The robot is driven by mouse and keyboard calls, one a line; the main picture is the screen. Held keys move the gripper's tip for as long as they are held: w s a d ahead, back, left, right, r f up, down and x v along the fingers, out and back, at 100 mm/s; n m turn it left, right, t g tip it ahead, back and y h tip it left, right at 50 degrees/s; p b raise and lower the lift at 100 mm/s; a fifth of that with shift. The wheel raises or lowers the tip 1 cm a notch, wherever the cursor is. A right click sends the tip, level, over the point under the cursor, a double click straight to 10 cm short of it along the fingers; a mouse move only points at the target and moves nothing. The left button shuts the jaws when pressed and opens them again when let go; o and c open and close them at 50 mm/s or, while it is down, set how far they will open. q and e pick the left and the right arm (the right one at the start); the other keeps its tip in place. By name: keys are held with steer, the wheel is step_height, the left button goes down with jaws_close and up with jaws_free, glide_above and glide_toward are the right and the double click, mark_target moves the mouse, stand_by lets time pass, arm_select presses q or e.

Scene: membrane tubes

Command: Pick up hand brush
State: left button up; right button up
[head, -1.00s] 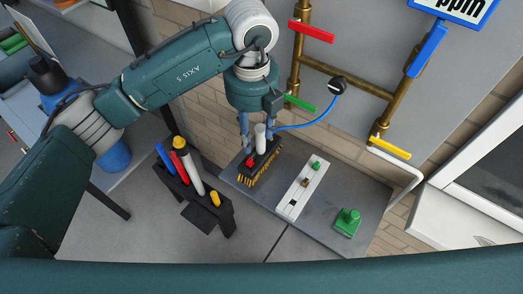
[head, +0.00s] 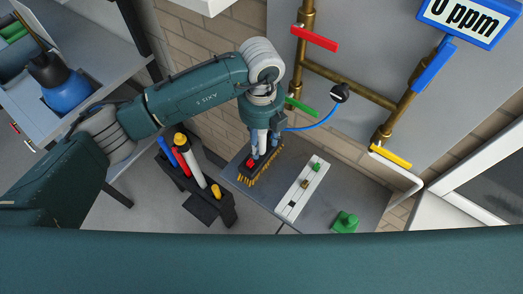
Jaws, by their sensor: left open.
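The hand brush (head: 265,168) lies on the grey bench, a dark block with yellow bristles along its edge, a red part at its near left end and a white upright handle. My left gripper (head: 262,150) points down over it from above. Its fingers are on either side of the white handle, close to the brush's top; I cannot tell whether they touch it. The gripper is open. My right gripper is out of view.
A white strip (head: 303,188) with small fittings and a green block (head: 345,222) stand on the grey bench (head: 270,210). A black rack (head: 195,190) with coloured tubes is left of it. Brass pipes (head: 350,82) with coloured valve handles and a blue hose (head: 312,126) are close behind.

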mark_target(266, 151)
arm_select(q)
step_height(266, 151, down, 2)
steer(key=shift+s, duration=0.1)
steer(key=shift+f, duration=0.3)
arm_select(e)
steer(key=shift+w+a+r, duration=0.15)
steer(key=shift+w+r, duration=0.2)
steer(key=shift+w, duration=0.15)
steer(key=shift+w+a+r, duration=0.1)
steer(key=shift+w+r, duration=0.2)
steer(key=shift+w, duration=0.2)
arm_select(q)
jaws_close()
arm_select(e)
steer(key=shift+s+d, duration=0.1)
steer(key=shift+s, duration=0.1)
arm_select(q)
steer(key=shift+d+r, duration=0.1)
steer(key=shift+r, duration=0.05)
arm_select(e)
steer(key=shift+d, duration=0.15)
